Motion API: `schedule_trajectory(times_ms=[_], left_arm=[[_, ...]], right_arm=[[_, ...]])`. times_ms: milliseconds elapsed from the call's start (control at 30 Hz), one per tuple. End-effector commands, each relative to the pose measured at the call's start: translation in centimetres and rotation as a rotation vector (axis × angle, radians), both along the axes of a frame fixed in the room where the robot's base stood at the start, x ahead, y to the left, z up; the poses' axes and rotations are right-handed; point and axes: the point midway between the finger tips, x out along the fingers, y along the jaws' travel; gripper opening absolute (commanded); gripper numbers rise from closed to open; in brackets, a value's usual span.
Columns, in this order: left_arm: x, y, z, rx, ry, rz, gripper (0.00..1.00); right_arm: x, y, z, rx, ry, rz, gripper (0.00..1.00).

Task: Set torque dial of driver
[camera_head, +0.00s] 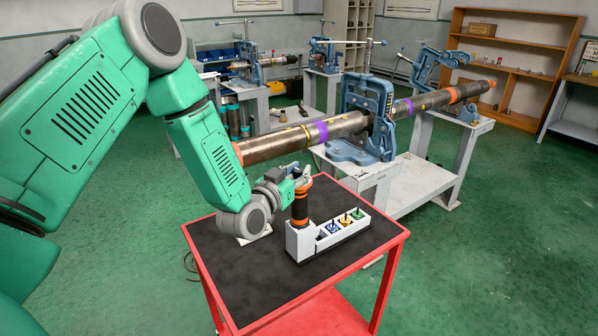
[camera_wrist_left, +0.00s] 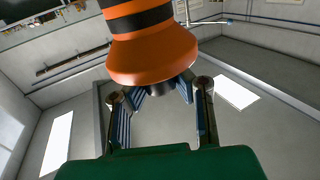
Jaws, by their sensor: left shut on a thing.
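The driver (camera_head: 300,209), black with orange bands, stands upright in the white holder (camera_head: 299,243) on the cart. My left gripper (camera_head: 301,181) is at the driver's upper end, reaching in from the left. In the left wrist view the driver's flared orange collar and black-and-orange body (camera_wrist_left: 150,56) fill the top middle. The left gripper's blue-padded fingers (camera_wrist_left: 166,88) close on the narrow dark part at the collar's end. The torque dial's markings cannot be read. My right gripper is in neither view.
The holder's row has blue, yellow and green bits (camera_head: 345,220) right of the driver. The red cart (camera_head: 400,238) has a black top with free room in front. Behind it, a long pipe (camera_head: 280,146) rests in blue vises (camera_head: 366,115) on grey stands.

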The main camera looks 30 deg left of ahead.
Motion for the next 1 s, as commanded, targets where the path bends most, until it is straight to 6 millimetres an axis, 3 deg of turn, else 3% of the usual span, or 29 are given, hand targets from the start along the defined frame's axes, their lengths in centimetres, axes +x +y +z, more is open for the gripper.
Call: schedule_trajectory(times_ms=[1000], left_arm=[[0.0,0.2,-0.5,0.006,-0.01,-0.895,0.0]], right_arm=[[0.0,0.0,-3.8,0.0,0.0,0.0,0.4]])
